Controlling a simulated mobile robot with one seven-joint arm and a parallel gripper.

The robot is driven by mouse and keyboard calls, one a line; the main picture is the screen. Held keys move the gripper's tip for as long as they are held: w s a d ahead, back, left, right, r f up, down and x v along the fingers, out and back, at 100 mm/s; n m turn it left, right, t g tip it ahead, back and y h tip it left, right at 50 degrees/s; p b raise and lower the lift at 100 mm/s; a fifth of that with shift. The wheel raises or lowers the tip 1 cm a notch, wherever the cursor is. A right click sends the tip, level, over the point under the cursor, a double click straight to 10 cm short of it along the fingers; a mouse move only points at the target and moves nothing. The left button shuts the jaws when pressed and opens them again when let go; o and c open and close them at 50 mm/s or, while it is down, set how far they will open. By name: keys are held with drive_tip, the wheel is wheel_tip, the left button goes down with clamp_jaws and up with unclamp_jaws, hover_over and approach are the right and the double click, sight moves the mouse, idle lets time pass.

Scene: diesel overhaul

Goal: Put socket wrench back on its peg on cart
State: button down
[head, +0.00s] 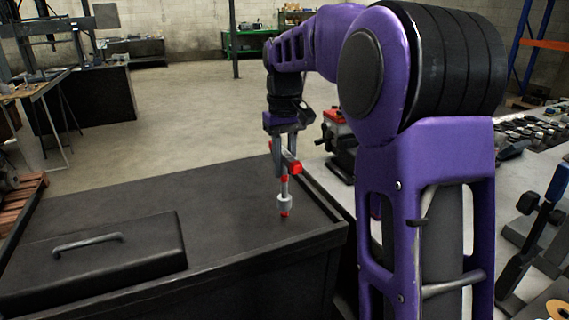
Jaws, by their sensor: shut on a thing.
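My gripper (284,158) points down over the right part of the black cart (215,205). It is shut on the socket wrench (293,163), whose red part shows between and beside the fingers. A thin grey upright shaft with red bands runs below the fingers. A pale grey collar (284,203) and a small red end show at its foot, close to the cart top. I cannot tell which of these lower parts belong to the wrench and which to a peg, or whether the foot touches the cart.
A black lidded box (95,260) with a metal handle takes up the cart's front left. A raised rim (305,195) runs along the cart's right edge. A grey workbench with a red-and-black vise (340,135) and tools stands to the right. The middle of the cart top is clear.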

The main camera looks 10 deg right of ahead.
sight(285, 152)
drive_tip(key=shift+f+b, duration=0.6)
drive_tip(key=shift+f, duration=0.55)
drive_tip(key=shift+c, duration=0.5)
unclamp_jaws()
wheel_tip(285, 152, up, 5)
drive_tip(key=p, duration=0.5)
drive_tip(key=shift+r, duration=0.15)
drive_tip(key=shift+r+p, duration=0.4)
drive_tip(key=shift+r, duration=1.5)
